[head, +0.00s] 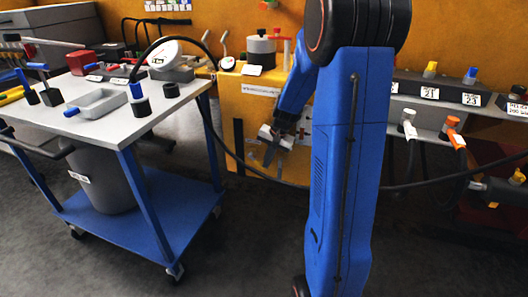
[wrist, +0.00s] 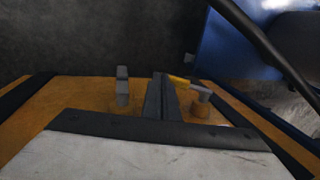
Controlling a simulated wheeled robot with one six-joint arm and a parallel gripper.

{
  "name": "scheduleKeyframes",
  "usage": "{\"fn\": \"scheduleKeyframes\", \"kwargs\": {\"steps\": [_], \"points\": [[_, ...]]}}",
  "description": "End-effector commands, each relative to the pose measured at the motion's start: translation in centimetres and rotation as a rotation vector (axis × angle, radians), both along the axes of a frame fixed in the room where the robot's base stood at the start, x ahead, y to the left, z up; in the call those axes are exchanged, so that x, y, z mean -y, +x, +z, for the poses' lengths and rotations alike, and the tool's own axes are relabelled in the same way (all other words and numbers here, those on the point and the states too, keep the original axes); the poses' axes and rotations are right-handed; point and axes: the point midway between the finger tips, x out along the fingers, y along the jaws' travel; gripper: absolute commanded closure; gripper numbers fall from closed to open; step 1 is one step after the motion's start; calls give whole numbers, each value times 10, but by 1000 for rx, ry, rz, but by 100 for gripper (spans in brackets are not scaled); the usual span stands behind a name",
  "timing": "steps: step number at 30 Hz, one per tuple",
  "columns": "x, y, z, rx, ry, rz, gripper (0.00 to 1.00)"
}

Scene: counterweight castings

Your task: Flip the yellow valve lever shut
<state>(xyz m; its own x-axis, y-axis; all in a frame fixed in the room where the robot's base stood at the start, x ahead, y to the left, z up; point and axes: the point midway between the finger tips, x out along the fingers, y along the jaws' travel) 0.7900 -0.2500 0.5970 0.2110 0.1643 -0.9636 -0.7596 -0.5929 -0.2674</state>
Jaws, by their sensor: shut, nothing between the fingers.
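The yellow valve lever (wrist: 180,80) shows in the wrist view just right of my fingertips. Its yellow end points left toward the fingers, and a grey arm joins it to a round yellow-brown base (wrist: 205,112). My gripper (wrist: 160,82) is shut and empty, with its fingers beside the lever's yellow end. I cannot tell whether they touch. In the head view my gripper (head: 272,150) points down before the front of the yellow cabinet (head: 258,107). The lever cannot be made out there.
A grey post-like fitting (wrist: 122,88) stands left of my fingers. A cart (head: 190,85) with a grey tray (head: 95,103) and several small parts stands at left. A black hose (head: 232,158) runs behind my arm.

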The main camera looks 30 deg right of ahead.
Motion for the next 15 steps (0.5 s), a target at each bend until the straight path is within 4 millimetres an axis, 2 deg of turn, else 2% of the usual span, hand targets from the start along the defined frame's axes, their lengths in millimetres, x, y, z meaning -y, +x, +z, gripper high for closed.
{"fn": "scheduleKeyframes", "kwargs": {"steps": [15], "points": [[-7, 8, -36, -2, 1, 1, 100]]}}
